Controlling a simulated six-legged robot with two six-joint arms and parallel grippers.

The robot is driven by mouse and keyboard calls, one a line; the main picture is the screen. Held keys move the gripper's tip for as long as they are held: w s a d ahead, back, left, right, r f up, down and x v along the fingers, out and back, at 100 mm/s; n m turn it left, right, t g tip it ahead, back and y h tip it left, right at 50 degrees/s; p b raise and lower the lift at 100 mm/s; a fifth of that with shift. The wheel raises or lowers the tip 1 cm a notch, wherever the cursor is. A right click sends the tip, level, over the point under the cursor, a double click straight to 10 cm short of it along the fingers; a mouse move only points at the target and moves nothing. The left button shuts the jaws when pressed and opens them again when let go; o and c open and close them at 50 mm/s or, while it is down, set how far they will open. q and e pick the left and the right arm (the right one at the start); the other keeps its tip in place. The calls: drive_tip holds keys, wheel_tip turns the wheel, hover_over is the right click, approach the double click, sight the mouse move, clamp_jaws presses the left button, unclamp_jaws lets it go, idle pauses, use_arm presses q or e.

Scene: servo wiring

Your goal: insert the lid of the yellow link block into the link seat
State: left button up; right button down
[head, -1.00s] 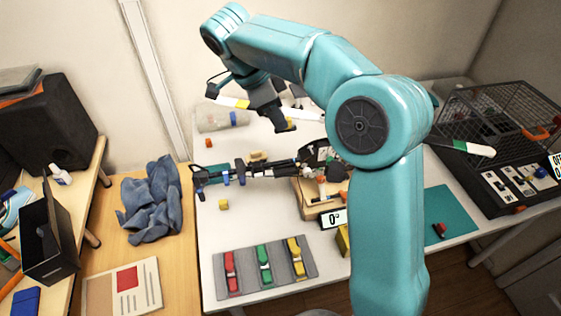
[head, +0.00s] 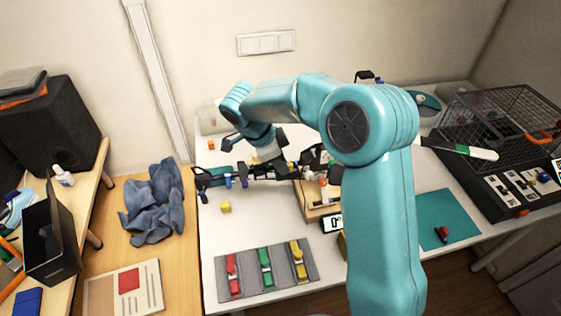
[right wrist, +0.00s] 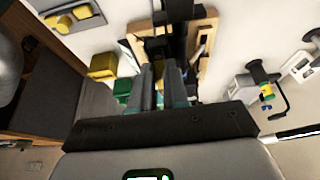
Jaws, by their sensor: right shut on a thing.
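A long dark servo link assembly (head: 237,176) with blue parts lies across the white table, its right end at a wooden cradle (head: 318,213). My right gripper (head: 268,153) is tilted down over that end. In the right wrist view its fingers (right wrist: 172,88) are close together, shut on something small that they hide. The wooden cradle (right wrist: 206,48) shows just beyond the fingertips, with a dark bar across it. I cannot make out the yellow link block's lid or its seat. A small yellow block (head: 225,207) lies in front of the assembly. My left gripper is out of view.
A grey tray (head: 308,254) with red, green and yellow pieces lies at the table's front. A small angle display (head: 332,223) stands by the cradle. A wire cage (head: 505,110) and black switch box stand at the right, beside a teal mat (head: 460,215).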

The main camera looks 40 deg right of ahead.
drive_tip(key=shift+f, duration=0.25)
drive_tip(key=c, duration=1.1)
unclamp_jaws()
drive_tip(key=shift+r, duration=0.1)
drive_tip(key=shift+r, duration=0.2)
drive_tip(key=v, duration=1.2)
drive_tip(key=shift+a, duration=0.1)
